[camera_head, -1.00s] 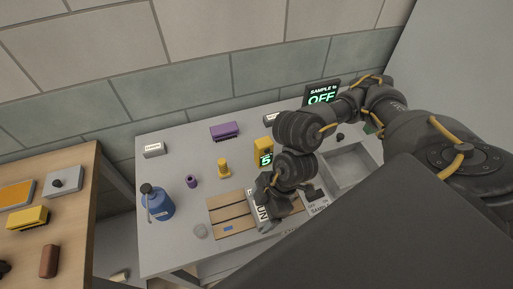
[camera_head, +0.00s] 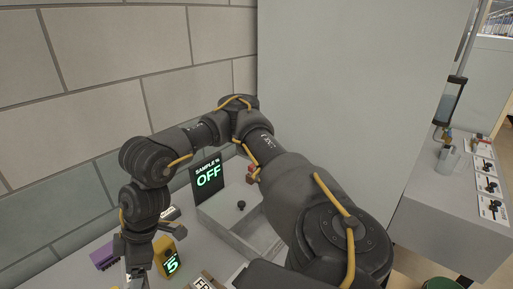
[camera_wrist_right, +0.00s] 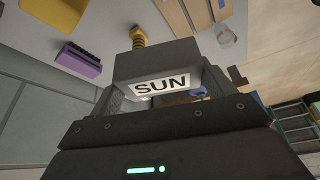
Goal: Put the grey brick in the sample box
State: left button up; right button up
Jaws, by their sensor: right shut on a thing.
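My right gripper (camera_wrist_right: 162,85) is shut on a grey brick (camera_wrist_right: 155,60) with a white "SUN" label, seen close up in the right wrist view. In the head view my right gripper (camera_head: 139,256) hangs at the lower left, fingers pointing down; the brick is mostly cut off by the picture's lower edge. The box is apart from the gripper and partly hidden by my right arm. My left gripper is not in view.
A yellow block (camera_head: 167,258) marked 5 stands just right of the gripper. A purple brick (camera_head: 103,256) lies to its left. A black knob (camera_head: 241,205) shows at the box. A tall pale partition (camera_head: 340,90) rises behind, with another bench (camera_head: 450,225) at the right.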

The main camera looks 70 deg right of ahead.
aim_at(267, 230)
jog(key=u, duration=1.2)
jog(key=k, duration=1.45)
jog(key=z, duration=1.85)
jog(key=i, duration=1)
jog(key=u, duration=0.05)
